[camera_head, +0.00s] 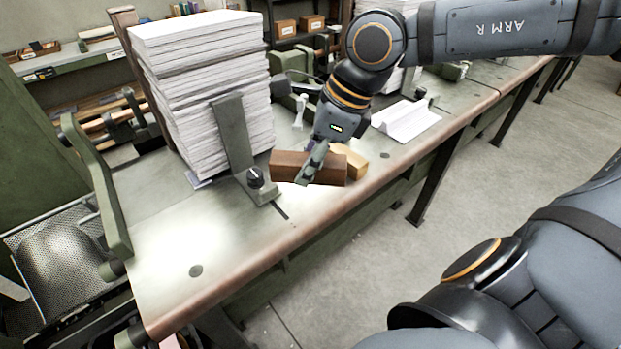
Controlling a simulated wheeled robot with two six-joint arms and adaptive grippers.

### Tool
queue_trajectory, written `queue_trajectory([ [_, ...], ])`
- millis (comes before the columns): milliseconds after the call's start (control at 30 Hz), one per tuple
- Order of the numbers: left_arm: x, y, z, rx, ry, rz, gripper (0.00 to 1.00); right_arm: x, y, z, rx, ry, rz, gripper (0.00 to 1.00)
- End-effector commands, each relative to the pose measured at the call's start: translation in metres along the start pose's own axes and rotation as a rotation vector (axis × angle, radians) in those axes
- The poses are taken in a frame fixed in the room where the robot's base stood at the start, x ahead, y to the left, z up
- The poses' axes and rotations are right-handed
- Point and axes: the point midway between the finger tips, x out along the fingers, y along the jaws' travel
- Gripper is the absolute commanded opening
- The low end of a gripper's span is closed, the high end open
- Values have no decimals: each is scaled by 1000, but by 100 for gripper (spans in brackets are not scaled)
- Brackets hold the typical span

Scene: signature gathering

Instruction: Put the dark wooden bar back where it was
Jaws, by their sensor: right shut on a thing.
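The dark wooden bar (331,170) is a brown block near the front edge of the workbench (250,226). My left gripper is not in view.
A tall paper stack (203,90) stands left of the bar, with a green upright bracket (232,135) and black knob (256,177) before it. Folded white sheets (405,120) lie to the right. The bench's front left is clear.

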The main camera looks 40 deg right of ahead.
Motion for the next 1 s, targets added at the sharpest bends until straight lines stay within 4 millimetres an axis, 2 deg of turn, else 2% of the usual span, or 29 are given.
queue_trajectory([
  [100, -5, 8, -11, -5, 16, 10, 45, 14, -35, -3, 8, 3, 4, 6],
  [200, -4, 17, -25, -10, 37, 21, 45, 37, -54, -12, 6, 3, 5, 6],
  [333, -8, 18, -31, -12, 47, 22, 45, 56, -72, -18, 4, 4, 2, 6],
  [633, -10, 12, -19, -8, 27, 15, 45, 70, -85, -23, 3, 4, 0, 6],
  [833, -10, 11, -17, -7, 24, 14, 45, 98, -86, -34, 1, 2, 1, 6],
  [1000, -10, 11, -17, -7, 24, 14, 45, 99, -86, -34, 1, 0, -2, 6],
])
